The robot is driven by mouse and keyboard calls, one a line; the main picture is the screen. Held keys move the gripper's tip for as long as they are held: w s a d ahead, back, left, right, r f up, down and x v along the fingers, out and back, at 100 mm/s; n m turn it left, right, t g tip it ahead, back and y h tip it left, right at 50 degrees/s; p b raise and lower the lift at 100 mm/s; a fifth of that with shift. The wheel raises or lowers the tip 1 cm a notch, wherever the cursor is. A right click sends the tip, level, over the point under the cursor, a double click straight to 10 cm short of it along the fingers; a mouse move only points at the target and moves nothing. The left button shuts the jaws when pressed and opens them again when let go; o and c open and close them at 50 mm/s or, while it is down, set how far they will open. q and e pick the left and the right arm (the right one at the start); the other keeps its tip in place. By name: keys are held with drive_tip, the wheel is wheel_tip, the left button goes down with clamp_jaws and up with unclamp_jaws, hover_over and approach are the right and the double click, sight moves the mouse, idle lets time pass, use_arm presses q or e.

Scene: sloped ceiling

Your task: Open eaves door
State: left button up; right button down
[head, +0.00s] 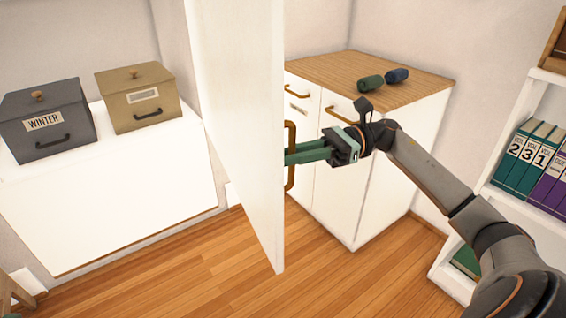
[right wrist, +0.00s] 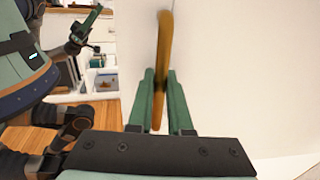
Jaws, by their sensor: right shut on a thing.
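The eaves door is a tall white panel (head: 240,120) that stands swung out into the room, nearly edge-on in the head view. A brass bar handle (head: 290,178) sits upright on its right face. My right gripper (head: 293,156) reaches in from the right and is shut on this handle. In the right wrist view the handle (right wrist: 164,50) runs between the two green fingers (right wrist: 160,100), against the pale door face (right wrist: 240,70). My left gripper (right wrist: 88,22) shows small at the upper left of the right wrist view, away from the door; its jaw state is unclear.
A white cabinet (head: 385,175) with a wooden top stands right of the door. A grey WINTER box (head: 45,120) and a tan box (head: 138,97) sit on a white ledge (head: 110,215) at left. A white bookshelf (head: 510,200) is at right. Wooden floor is clear below.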

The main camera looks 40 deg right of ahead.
drive_tip(key=shift+s+d, duration=0.1)
drive_tip(key=shift+d, duration=0.4)
drive_tip(key=c, duration=0.8)
unclamp_jaws()
drive_tip(key=shift+c, duration=0.2)
drive_tip(key=p+v, duration=0.1)
drive_tip(key=v, duration=1.1)
drive_tip(key=shift+d, duration=0.25)
